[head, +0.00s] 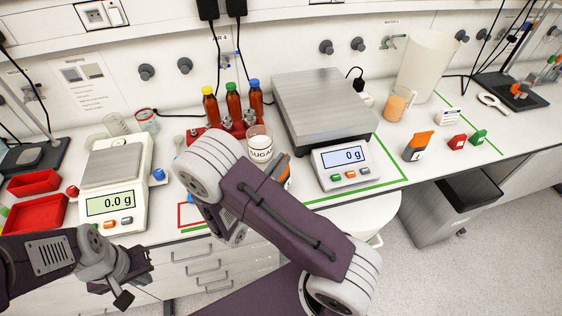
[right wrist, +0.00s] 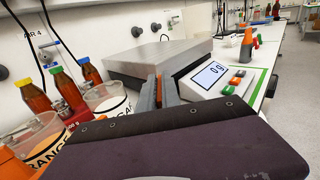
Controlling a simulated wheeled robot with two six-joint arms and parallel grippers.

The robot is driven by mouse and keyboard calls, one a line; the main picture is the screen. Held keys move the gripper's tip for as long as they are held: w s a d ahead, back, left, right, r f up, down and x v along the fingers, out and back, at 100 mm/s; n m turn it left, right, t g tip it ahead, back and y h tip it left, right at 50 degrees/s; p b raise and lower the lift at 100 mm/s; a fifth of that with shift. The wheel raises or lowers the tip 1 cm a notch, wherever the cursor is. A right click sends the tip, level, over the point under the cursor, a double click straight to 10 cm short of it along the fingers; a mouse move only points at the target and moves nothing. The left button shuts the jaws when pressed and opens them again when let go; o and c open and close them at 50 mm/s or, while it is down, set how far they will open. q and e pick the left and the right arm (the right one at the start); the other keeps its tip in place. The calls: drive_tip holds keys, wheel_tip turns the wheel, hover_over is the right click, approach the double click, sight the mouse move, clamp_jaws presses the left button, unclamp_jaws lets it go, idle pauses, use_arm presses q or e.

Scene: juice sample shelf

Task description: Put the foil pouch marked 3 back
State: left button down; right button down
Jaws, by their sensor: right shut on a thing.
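My right gripper (right wrist: 164,82) is shut on a thin orange thing (right wrist: 159,92) just in front of the large scale. My own arm link hides most of the grip. In the head view an orange part of the held thing (head: 285,171) shows past my arm, beside the sugar jar. No number can be read on it, so I cannot tell if it is the pouch marked 3. My left gripper (head: 134,279) is empty, its fingers apart, below the small scale at the front edge.
The large scale (head: 318,100) reads 0 g; the small scale (head: 110,165) reads 0.0 g. The sugar jar (head: 260,143) and bottles (head: 232,105) stand close to my right arm. An orange-topped dark container (head: 417,148) and red and green blocks (head: 458,141) stand right. A red outline (head: 183,216) marks the bench.

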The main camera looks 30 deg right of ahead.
drive_tip(key=shift+s+f, duration=0.1)
drive_tip(key=c, duration=1.6)
unclamp_jaws()
drive_tip(key=shift+o, duration=0.2)
drive_tip(key=b+v, duration=0.2)
drive_tip(key=v, duration=1)
drive_tip(key=s+d+f+m+g+y, duration=0.6)
drive_tip(key=s+d+m+g, duration=0.1)
drive_tip(key=s+m+g, duration=0.5)
drive_tip(key=w+a+m+t+y, duration=0.3)
drive_tip(key=w+m+y, duration=0.3)
drive_tip(key=m+y, duration=0.3)
drive_tip(key=a+m, duration=0.1)
drive_tip(key=m, duration=0.3)
drive_tip(key=shift+a+t, duration=0.3)
